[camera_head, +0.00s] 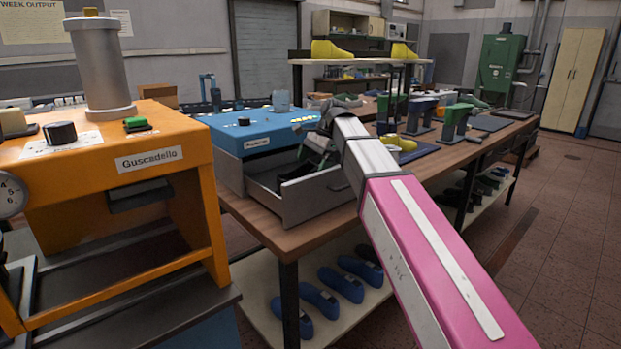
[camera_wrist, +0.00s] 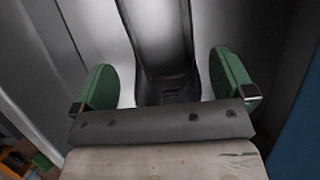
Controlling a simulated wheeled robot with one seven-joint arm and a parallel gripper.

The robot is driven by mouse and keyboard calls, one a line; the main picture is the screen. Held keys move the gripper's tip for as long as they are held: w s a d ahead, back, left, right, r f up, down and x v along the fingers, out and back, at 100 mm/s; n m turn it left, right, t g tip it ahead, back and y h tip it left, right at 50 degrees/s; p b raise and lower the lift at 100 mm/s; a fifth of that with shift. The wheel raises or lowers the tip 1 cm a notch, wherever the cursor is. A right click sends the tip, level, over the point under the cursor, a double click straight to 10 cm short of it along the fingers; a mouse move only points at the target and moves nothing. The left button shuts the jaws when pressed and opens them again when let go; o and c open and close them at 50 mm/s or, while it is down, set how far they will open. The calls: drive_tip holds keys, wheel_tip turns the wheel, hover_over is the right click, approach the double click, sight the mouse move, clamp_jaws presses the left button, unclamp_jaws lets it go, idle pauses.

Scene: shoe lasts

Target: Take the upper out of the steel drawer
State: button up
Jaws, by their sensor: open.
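The steel drawer (camera_head: 318,197) is pulled out from the blue machine (camera_head: 262,133) on the bench. My gripper (camera_head: 318,158) reaches down into the drawer from the right; its fingers are partly hidden by the arm and drawer front. In the wrist view my gripper (camera_wrist: 168,82) is open, with green fingertips left and right. A dark, U-shaped piece, seemingly the upper (camera_wrist: 168,88), lies between the fingertips over the pale drawer floor. Its curved end is between them, with gaps on both sides. Its lower part is hidden behind the gripper's grey bar.
An orange machine (camera_head: 165,150) stands at the left, close to the drawer. Green and blue stands (camera_head: 455,122) and a yellow last (camera_head: 402,143) are on the bench to the right. Blue lasts (camera_head: 340,284) lie on the shelf below. The floor at the right is clear.

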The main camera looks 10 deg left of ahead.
sight(308, 172)
drive_tip(key=x, duration=0.4)
drive_tip(key=shift+w+f, duration=0.1)
drive_tip(key=shift+f, duration=0.05)
drive_tip(key=c, duration=0.9)
drive_tip(key=shift+o, duration=0.2)
